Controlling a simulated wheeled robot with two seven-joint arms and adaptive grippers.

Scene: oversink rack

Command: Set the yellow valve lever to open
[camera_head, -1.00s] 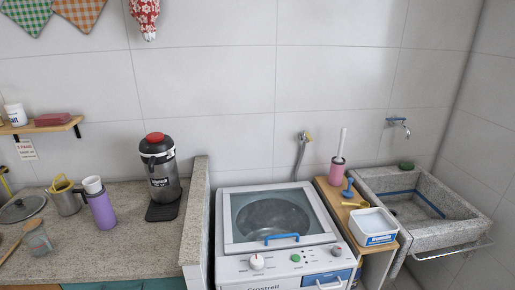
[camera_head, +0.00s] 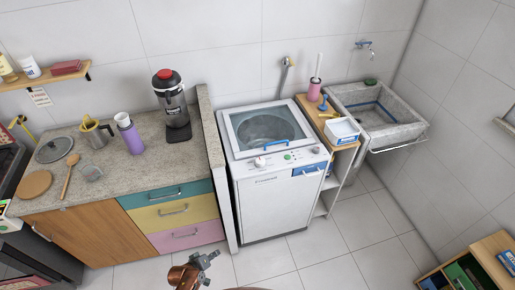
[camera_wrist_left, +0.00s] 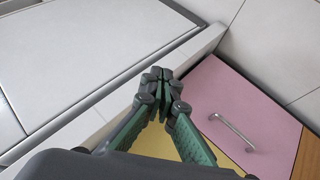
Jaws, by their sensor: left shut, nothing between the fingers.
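A small yellow lever-like part (camera_head: 18,121) shows on the wall at the far left, above the stove, with a yellow line running down from it. It is too small to tell whether it is set open or closed. A hose tap (camera_head: 289,61) with a yellowish handle is on the wall behind the washing machine. My left gripper (camera_head: 207,258) is low over the floor, in front of the drawers, far from both fittings. In the left wrist view its fingertips (camera_wrist_left: 160,77) are together and empty. My right gripper is not in view.
The stove (camera_head: 12,180) is at the left edge. The washing machine (camera_head: 270,195), a narrow shelf and a stone sink (camera_head: 405,128) stand right. A low bookcase (camera_head: 490,245) is bottom right. The floor between is clear.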

